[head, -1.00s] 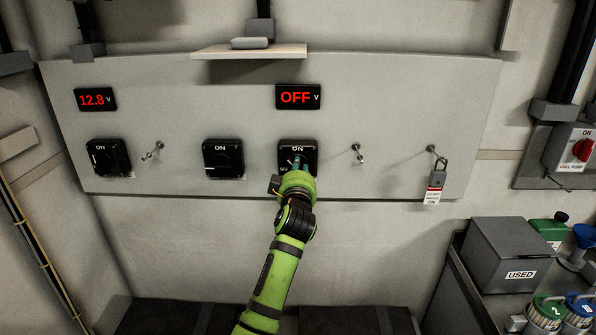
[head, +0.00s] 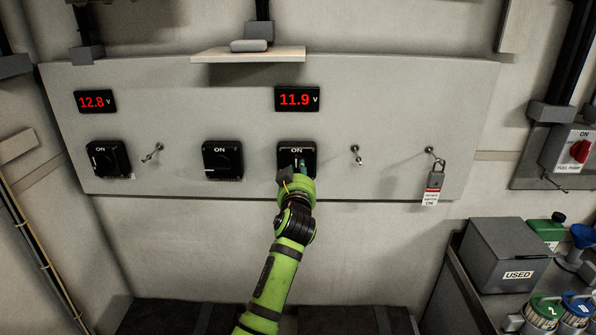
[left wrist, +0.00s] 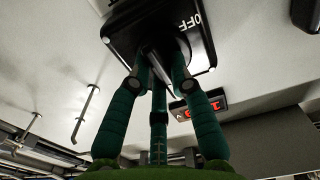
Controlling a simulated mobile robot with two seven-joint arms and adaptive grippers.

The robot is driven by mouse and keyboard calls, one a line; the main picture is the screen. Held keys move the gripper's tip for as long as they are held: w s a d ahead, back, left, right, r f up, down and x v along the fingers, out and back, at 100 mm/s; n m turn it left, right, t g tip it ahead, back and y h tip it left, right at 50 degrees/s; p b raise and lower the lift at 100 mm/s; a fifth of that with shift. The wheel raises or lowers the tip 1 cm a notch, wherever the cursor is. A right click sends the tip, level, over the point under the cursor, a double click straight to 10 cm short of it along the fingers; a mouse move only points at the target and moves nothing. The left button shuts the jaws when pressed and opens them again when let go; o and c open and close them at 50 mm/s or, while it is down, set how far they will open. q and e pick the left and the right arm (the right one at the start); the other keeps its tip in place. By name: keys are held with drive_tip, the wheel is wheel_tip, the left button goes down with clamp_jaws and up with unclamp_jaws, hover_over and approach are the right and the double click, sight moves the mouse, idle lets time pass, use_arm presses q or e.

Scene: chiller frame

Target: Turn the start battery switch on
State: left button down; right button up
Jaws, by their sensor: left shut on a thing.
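A black rotary switch (head: 312,149) marked ON at its top sits on the grey panel, right of two similar switches. Its knob is mostly hidden by my left gripper (head: 300,166), which is shut on it from the front. In the left wrist view the same switch (left wrist: 118,32) shows large, with an OFF label, and the green fingers (left wrist: 160,70) close around its knob. The red display (head: 297,99) above it reads 11.9 V. I cannot read which battery this switch serves. My right gripper is not in view.
The left switch (head: 97,160) and middle switch (head: 222,176) are untouched; a display (head: 95,102) at left reads 12.8 V. A shelf (head: 280,53) juts out above. A fuel pump switch (head: 580,151) is far right.

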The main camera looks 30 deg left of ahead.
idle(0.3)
use_arm(q)
drive_tip(key=c, duration=1.1)
unclamp_jaws()
drive_tip(key=v, duration=1.2)
